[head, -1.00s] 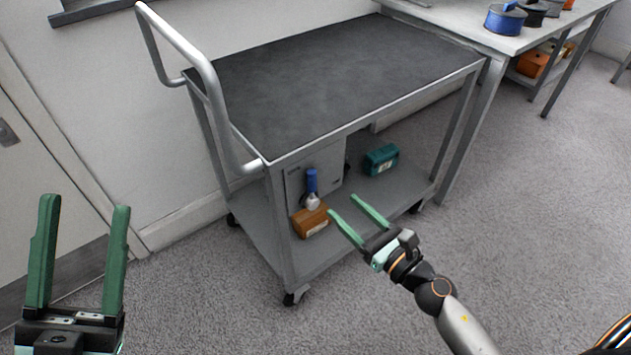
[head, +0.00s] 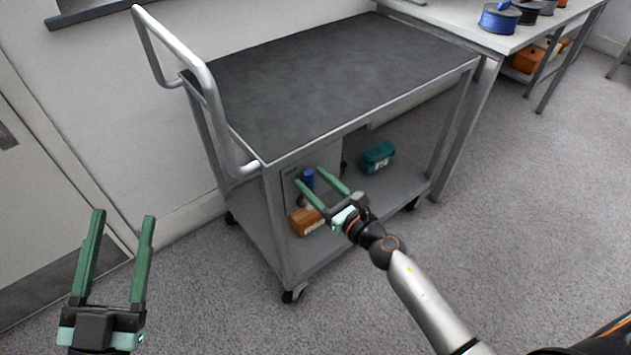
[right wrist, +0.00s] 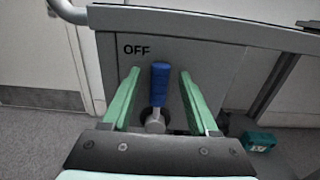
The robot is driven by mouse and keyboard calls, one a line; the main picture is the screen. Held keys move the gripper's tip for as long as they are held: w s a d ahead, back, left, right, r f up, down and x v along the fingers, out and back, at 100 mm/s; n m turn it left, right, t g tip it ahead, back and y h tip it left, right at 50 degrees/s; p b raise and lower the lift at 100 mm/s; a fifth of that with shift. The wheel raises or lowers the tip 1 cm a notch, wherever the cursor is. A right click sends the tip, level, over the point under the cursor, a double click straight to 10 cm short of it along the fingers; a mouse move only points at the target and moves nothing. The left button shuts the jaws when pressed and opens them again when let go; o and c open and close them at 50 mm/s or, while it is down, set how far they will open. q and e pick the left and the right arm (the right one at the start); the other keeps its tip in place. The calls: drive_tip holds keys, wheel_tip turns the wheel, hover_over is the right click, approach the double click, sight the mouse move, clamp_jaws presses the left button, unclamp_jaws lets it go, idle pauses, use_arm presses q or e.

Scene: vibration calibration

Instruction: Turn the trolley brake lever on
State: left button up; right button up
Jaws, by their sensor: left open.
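The trolley brake lever (right wrist: 159,92) has a blue handle on a round metal hub and points upright on a grey panel, with "OFF" printed to its upper left. In the head view the blue handle (head: 307,179) is partly hidden by my right gripper (head: 320,177). In the right wrist view my right gripper (right wrist: 157,80) is open, with one green finger on each side of the lever and gaps showing. The trolley (head: 335,75) has a dark top and a tubular handle. My left gripper (head: 122,215) is open and empty, left of the trolley.
An orange-brown box (head: 305,222) and a teal case (head: 378,157) sit on the trolley's lower shelf. A bench (head: 455,28) with blue and dark spools stands behind at the right. Grey floor is clear in front.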

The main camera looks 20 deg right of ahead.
clamp_jaws()
idle(1.3)
